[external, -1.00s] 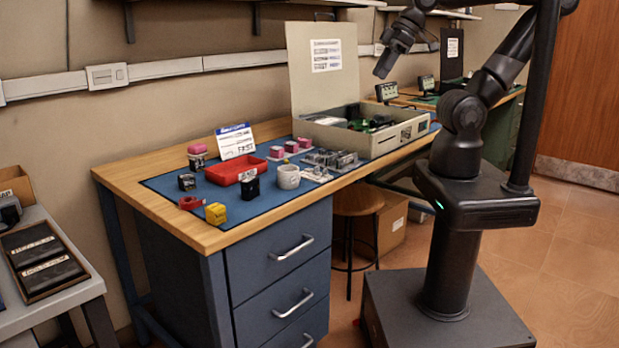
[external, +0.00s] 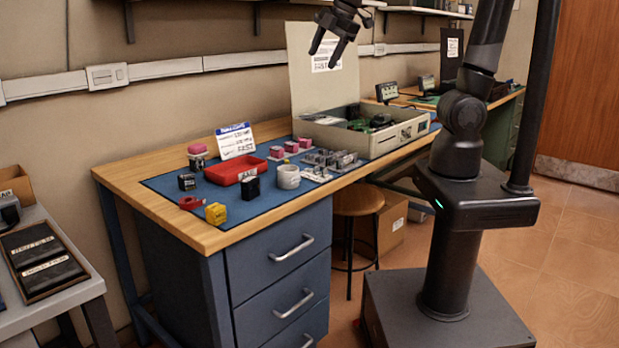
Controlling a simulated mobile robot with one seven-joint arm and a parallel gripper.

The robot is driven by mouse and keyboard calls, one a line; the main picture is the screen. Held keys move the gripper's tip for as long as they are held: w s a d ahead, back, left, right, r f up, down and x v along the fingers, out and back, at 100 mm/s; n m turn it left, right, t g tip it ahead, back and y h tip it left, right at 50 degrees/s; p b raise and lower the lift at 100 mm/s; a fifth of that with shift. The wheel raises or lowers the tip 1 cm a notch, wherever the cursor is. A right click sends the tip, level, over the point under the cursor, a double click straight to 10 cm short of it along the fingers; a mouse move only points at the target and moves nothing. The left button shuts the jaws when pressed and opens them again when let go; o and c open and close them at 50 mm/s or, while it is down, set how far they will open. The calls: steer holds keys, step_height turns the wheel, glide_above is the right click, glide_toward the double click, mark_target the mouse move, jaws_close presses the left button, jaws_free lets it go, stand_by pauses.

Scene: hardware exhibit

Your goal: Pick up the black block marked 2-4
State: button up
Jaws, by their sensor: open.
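Two small black blocks with pale markings stand on the blue mat (external: 285,197) of the workbench. One black block (external: 250,189) is in front of the red tray, and the other black block (external: 187,182) is to the left of that tray. The markings are too small to read, so I cannot tell which one is marked 2-4. My gripper (external: 325,58) is open and empty, pointing down, high above the bench and in front of the upright lid of the beige case. It is well apart from both blocks.
A red tray (external: 222,174), a white mug (external: 288,177), a yellow block (external: 215,213) and a red ring-like item (external: 190,203) sit close around the blocks. A sign (external: 236,142) stands behind. Grey metal parts (external: 330,158) and a beige case (external: 385,137) are to the right.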

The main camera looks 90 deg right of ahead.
steer(key=w+d+f+n, duration=0.15)
steer(key=w+n, duration=0.45)
steer(key=w, duration=0.6)
steer(key=n+g+h, duration=0.1)
steer(key=n+g, duration=0.1)
steer(key=n, duration=1.1)
glide_above(197, 158)
steer(key=s+a, duration=0.3)
steer(key=a, duration=0.1)
step_height(197, 158, down, 20)
steer(key=f, duration=0.1)
steer(key=shift+t+h, duration=0.3)
steer(key=x, duration=1)
steer(key=shift+w+d+f, duration=0.2)
steer(key=shift+d+f, duration=0.05)
steer(key=shift+d, duration=0.2)
steer(key=c, duration=1.1)
